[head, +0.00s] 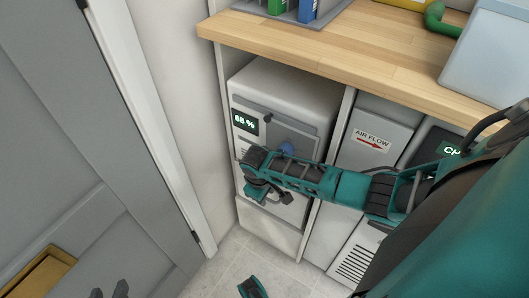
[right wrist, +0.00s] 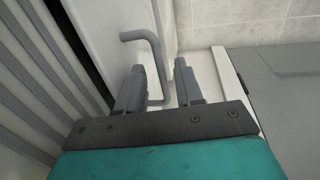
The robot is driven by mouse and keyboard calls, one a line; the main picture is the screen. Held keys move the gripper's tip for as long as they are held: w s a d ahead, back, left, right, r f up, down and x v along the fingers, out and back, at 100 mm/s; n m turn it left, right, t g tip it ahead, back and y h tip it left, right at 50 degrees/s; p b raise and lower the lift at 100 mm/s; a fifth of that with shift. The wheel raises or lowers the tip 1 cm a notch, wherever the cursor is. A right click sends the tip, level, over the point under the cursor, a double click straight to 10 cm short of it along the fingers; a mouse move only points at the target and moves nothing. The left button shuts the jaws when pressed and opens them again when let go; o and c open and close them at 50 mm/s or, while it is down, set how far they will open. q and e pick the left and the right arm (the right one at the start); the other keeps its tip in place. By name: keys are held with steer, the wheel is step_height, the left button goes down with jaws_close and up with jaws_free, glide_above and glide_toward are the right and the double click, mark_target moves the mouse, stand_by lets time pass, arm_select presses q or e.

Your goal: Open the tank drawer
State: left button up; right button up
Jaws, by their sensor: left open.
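The machine (head: 300,92) under the counter has a "68 %" display and a grey front panel (head: 308,131). I cannot tell for sure which part is the tank drawer. My right gripper (head: 268,192) is in front of the panel and hides part of it. In the right wrist view its two fingers (right wrist: 163,88) are apart. A bent grey bar handle (right wrist: 152,45) runs down into the space between them, with no clear contact. My left gripper (head: 109,293) is low at the bottom left edge, only its dark fingertips showing, open and away from the machine.
A wooden counter (head: 350,50) overhangs the machine. A cabinet with an "AIR FLOW" label (head: 372,139) stands to its right, partly behind my right arm. A grey door (head: 75,150) is at the left. Tiled floor (head: 232,262) between them is mostly clear.

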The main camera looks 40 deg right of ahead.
jaws_close()
stand_by(0.3)
stand_by(1.1)
